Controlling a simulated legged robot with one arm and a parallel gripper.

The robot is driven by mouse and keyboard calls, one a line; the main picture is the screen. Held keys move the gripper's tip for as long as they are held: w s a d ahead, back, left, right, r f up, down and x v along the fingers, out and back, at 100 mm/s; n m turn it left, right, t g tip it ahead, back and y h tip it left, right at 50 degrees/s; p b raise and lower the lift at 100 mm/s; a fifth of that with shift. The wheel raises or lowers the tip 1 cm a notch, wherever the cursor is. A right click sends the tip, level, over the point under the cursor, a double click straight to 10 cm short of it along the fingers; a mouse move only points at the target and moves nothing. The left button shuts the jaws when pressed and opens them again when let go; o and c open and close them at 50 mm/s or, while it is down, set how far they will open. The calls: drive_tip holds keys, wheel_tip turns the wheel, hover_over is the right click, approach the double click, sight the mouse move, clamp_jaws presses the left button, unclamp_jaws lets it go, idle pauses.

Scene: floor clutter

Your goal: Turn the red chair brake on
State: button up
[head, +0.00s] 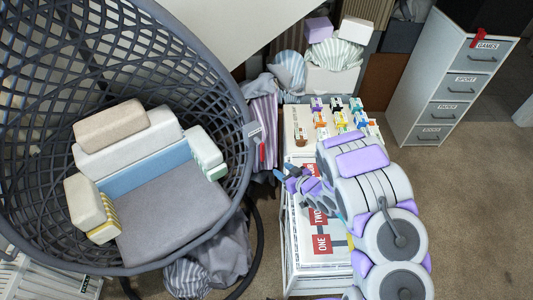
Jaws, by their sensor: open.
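A small red lever (262,153), which looks like the chair brake, sits at the right rim of the big dark grey woven hanging chair (215,75). It is below a small pale plate on the rim. It appears to hang roughly upright; its exact setting is too small to tell. My gripper (284,180) is open and empty, to the right of and a little below the lever, apart from it in the picture. My purple and grey arm reaches in from the lower right and hides part of the white table behind it.
A white table (302,275) with red "ONE" and "TWO" labels and several small coloured clips stands under my arm. Striped cloth (262,110) bulges behind the lever. A labelled drawer cabinet (450,85) stands at back right; brown carpet beside it is clear.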

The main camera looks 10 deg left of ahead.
sight(263, 157)
drive_tip(key=b+x, duration=0.3)
drive_tip(key=x, duration=1.4)
drive_tip(key=shift+w+a+f, duration=0.1)
clamp_jaws()
